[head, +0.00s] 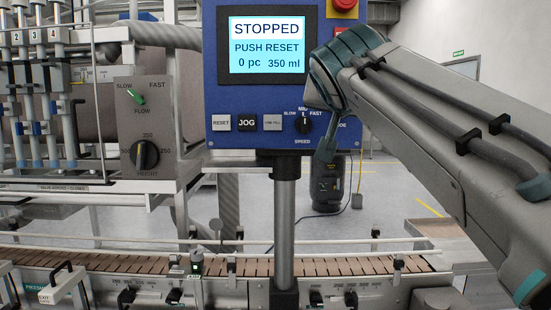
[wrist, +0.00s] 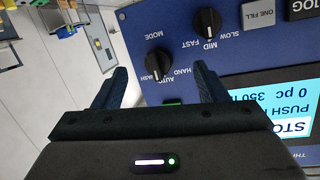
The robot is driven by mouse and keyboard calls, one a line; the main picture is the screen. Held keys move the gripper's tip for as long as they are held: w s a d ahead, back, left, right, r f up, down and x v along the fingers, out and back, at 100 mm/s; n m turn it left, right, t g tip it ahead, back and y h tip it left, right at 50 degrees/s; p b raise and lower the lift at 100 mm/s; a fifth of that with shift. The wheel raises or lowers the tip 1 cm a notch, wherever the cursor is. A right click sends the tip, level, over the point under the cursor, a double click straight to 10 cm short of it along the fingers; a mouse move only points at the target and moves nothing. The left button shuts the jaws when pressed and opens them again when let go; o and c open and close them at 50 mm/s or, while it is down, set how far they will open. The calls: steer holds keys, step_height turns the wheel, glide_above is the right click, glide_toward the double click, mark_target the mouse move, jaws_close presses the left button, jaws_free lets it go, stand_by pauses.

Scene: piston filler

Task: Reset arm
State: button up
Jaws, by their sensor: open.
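My gripper (wrist: 160,72) is open in the wrist view, with its two dark fingers apart and nothing between them but the panel behind. The blue control panel (head: 260,97) shows in the head view, and its face is turned over in the wrist view. The MODE knob (wrist: 158,64), black with HAND and WASH marks near it, lies between the fingertips in the picture; contact cannot be told. The speed knob (wrist: 208,22) is farther up. In the head view my arm hides the panel's right side. The screen (head: 267,45) reads STOPPED, PUSH RESET, 0 pc, 350 ml.
The RESET button (head: 221,123) and JOG button (head: 247,123) sit below the screen. A red stop button (head: 344,5) tops the panel. A post (head: 285,225) holds the panel at the conveyor (head: 130,262). Filler nozzles and a flow/height box (head: 146,125) stand left.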

steer(key=s+d+f+n+g+p, duration=0.1)
steer(key=s+f+g+p, duration=0.2)
steer(key=f, duration=0.5)
steer(key=s+d+f+n+g+y+p, duration=0.1)
steer(key=s+d+f+g+p, duration=0.2)
steer(key=f, duration=0.5)
steer(key=s+f+n+g+p, duration=0.1)
steer(key=s+f+g+p, duration=0.2)
steer(key=f, duration=0.6)
steer(key=s+f+n+g+y+p, duration=0.1)
steer(key=s+f+g+p, duration=0.1)
steer(key=s+f, duration=0.7)
steer(key=s+g, duration=0.1)
steer(key=s, duration=0.1)
steer(key=shift+s+a+f+g+y, duration=0.3)
steer(key=shift+s+y, duration=0.1)
